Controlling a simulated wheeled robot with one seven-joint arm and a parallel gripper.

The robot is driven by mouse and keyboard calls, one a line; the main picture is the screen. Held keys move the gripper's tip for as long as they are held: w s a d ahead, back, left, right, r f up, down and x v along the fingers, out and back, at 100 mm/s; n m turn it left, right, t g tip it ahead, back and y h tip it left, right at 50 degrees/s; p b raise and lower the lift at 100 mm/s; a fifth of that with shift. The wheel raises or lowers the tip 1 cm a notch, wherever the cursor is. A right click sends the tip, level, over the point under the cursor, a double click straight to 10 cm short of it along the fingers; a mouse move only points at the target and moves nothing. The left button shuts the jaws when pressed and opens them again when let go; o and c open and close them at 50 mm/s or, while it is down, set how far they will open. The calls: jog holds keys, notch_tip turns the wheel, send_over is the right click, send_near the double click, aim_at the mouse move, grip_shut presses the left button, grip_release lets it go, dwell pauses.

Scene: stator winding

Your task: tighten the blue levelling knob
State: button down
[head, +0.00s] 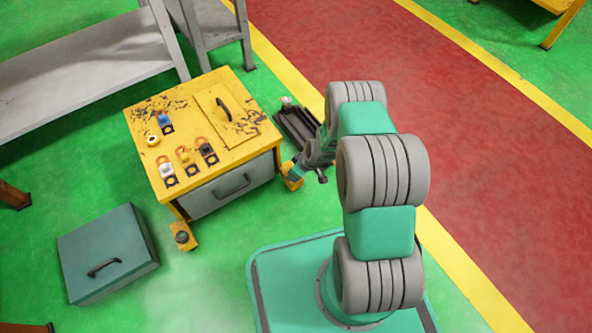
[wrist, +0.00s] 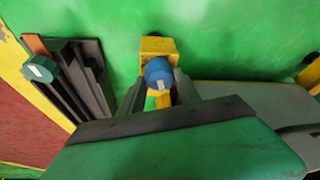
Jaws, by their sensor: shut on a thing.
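The blue levelling knob (wrist: 158,72) sits at a yellow foot (wrist: 157,46) of the workbench, in the middle of the wrist view. My gripper (wrist: 160,88) is shut on the knob, with one dark finger at each side of it. In the head view my gripper (head: 299,169) is low by the right front foot of the yellow workbench (head: 178,107). The knob cannot be made out clearly there.
The bench's grey drawer front (head: 233,187) is close to my gripper. A dark rail-like part (head: 298,127) lies on the floor behind it. Another foot with a dark knob (head: 182,237) stands at the front left. A grey-green case (head: 108,254) lies on the floor. Small coloured parts stand on the bench top.

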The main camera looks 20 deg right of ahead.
jog(key=m, duration=0.2)
jog(key=m+h, duration=0.1)
jog(key=m, duration=0.1)
jog(key=shift+a+r+m+t+h, duration=0.1)
jog(key=shift+a+m+t+h, duration=0.1)
jog(key=shift+m+t+h, duration=0.15)
jog(key=m+h, duration=0.1)
jog(key=m, duration=0.1)
jog(key=m+h, duration=0.1)
jog(key=m, duration=0.2)
jog(key=shift+w+a, duration=0.1)
jog(key=shift+a, duration=0.05)
jog(key=m+h+b, duration=0.2)
jog(key=m, duration=0.3)
jog(key=shift+a, duration=0.1)
jog(key=m+g+b, duration=0.1)
jog(key=m, duration=0.1)
jog(key=m+h, duration=0.1)
jog(key=m, duration=0.1)
jog(key=shift+w+g+b, duration=0.1)
jog(key=shift+g+b, duration=0.25)
jog(key=shift+m, duration=0.25)
jog(key=c, duration=1.2)
grip_release()
jog(key=shift+r, duration=0.1)
jog(key=o, duration=0.4)
jog(key=shift+c, duration=0.2)
